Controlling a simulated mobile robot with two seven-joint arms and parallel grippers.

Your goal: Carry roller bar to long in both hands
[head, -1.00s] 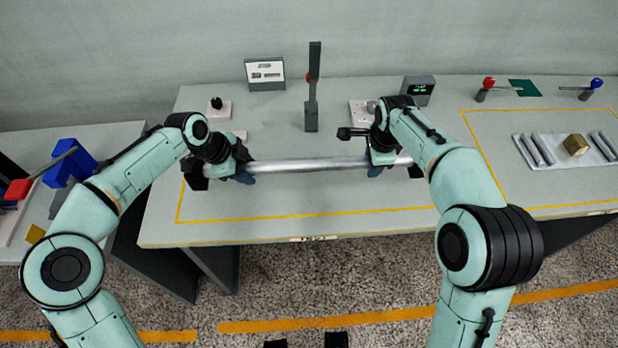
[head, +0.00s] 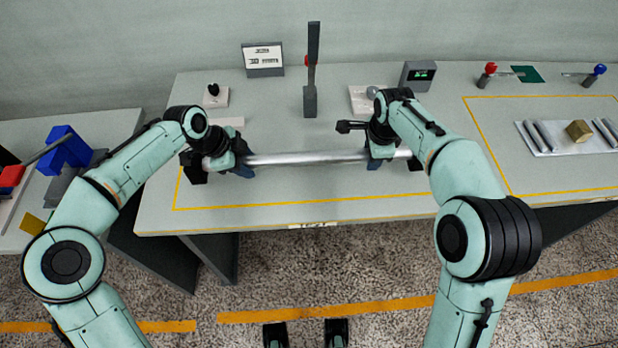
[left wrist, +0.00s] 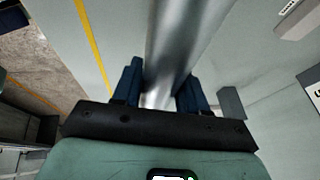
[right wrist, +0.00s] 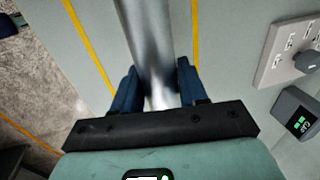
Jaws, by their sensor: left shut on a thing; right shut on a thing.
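A long silver roller bar (head: 305,159) lies level, left to right, in the head view over the yellow-outlined area of the table. My left gripper (head: 243,163) is shut on the bar near its left end. My right gripper (head: 374,157) is shut on it near its right end. The left wrist view shows the bar (left wrist: 178,50) between the blue fingers, and the right wrist view shows the bar (right wrist: 148,45) held the same way. I cannot tell the bar's exact height above the table.
Behind the bar stand a dark upright post (head: 311,70), a small sign (head: 263,60) and a grey display box (head: 418,76). At the right, a tray (head: 545,150) holds silver rollers and a brass block (head: 578,131). A side table at left carries a blue block (head: 65,150).

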